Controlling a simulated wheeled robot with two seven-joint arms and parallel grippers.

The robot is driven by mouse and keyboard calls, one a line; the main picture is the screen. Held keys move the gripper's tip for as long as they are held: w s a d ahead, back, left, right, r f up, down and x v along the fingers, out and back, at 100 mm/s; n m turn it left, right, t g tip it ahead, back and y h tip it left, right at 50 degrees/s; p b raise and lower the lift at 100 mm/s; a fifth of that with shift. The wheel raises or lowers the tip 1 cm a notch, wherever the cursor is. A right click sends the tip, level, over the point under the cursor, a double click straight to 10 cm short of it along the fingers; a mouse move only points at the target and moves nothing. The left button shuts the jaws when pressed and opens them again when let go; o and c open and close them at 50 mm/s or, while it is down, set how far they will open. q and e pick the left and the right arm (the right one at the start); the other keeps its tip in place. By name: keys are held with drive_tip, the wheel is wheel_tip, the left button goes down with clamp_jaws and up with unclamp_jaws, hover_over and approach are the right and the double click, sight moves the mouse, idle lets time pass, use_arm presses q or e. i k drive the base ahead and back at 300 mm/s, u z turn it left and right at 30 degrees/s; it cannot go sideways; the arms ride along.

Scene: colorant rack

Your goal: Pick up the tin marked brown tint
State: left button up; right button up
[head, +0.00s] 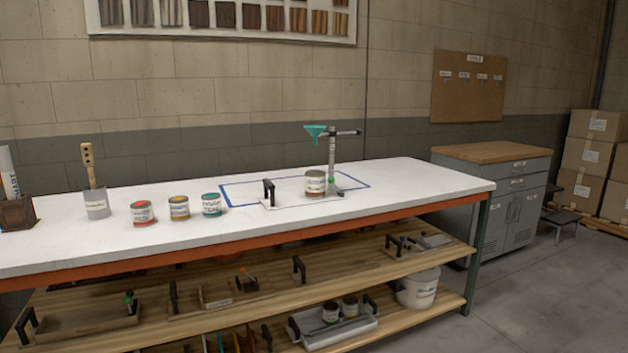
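Three tins stand in a row on the white tabletop: a red-banded tin (142,213), an amber-banded tin (179,208) and a teal-banded tin (211,205). Another tin (315,184), with a pale label and a dull lid, stands on a light tray (290,202) on the tabletop, below a teal funnel. Two small dark-lidded tins (330,312) (350,307) stand in a tray on the lowest shelf. The labels are too small to read surely, so I cannot tell which tin is marked brown tint. Neither of my grippers is in view.
The white workbench (420,187) has a blue taped outline around the funnel stand (333,160). A grey pot (97,204) with a wooden paddle stands at left. Wooden shelves below hold trays and a white bucket (417,288). A grey cabinet (497,195) stands right; the tabletop's right end is clear.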

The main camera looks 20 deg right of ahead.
sight(315, 179)
drive_tip(key=u, duration=0.05)
drive_tip(key=i, duration=1.7)
drive_tip(key=z, duration=0.25)
